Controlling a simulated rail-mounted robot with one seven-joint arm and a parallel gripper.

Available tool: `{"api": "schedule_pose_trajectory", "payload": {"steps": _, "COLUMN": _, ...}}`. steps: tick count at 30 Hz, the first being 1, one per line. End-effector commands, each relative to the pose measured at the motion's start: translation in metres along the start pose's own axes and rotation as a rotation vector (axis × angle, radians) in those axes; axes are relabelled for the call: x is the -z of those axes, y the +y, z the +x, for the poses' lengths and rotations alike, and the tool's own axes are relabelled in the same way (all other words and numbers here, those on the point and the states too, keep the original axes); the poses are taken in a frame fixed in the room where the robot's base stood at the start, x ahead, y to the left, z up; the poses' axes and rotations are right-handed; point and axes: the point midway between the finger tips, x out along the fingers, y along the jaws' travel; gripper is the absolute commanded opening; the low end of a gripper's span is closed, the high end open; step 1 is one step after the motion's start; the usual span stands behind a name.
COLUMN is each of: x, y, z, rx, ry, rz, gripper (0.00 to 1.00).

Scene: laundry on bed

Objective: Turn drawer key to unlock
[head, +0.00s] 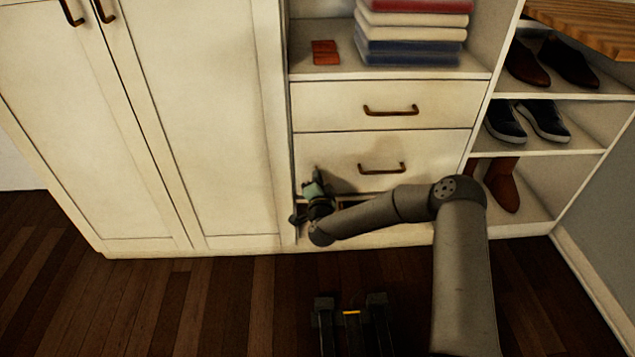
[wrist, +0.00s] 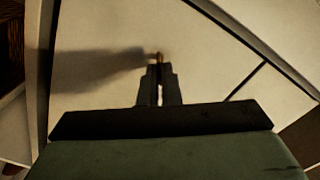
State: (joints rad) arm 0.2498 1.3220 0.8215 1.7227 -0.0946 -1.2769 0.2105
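The drawer key is a tiny brass-coloured piece (wrist: 160,57) at my fingertips in the wrist view, against a cream panel (wrist: 205,65). My gripper (wrist: 159,75) has its two dark fingers close together, with the key between their tips. In the head view my gripper (head: 311,185) is at the lower left part of the lower drawer (head: 325,150), which has a bronze handle (head: 382,169). The key is too small to make out there, and its turn angle cannot be told. The upper drawer (head: 335,105) is shut.
Tall cabinet doors (head: 205,130) stand to the left. Folded clothes (head: 412,35) and a small red-brown item (head: 325,52) lie on the shelf above the drawers. Shoes (head: 543,120) fill shelves to the right. The dark wooden floor (head: 180,305) in front is clear at left.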

Motion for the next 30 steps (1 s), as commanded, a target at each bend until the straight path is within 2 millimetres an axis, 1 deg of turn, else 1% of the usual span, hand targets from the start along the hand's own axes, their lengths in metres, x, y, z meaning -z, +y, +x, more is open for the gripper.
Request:
{"api": "schedule_pose_trajectory", "payload": {"steps": 1, "x": -0.0013, "y": 0.0027, "z": 0.0000, "rx": 0.000, "ry": 0.000, "rz": 0.044, "gripper": 0.00}}
{"api": "schedule_pose_trajectory", "payload": {"steps": 6, "x": -0.0013, "y": 0.0027, "z": 0.0001, "rx": 0.000, "ry": 0.000, "rz": 0.205, "gripper": 0.00}}
{"api": "schedule_pose_trajectory", "payload": {"steps": 15, "x": -0.0013, "y": 0.0028, "z": -0.0002, "rx": -0.001, "ry": 0.000, "rz": 0.439, "gripper": 0.00}}
{"api": "schedule_pose_trajectory", "payload": {"steps": 22, "x": -0.0015, "y": 0.0024, "z": -0.0002, "rx": -0.001, "ry": -0.001, "rz": 0.551, "gripper": 0.00}}
{"api": "schedule_pose_trajectory", "payload": {"steps": 30, "x": -0.0015, "y": 0.0013, "z": -0.0003, "rx": -0.001, "ry": -0.002, "rz": 0.606, "gripper": 0.00}}
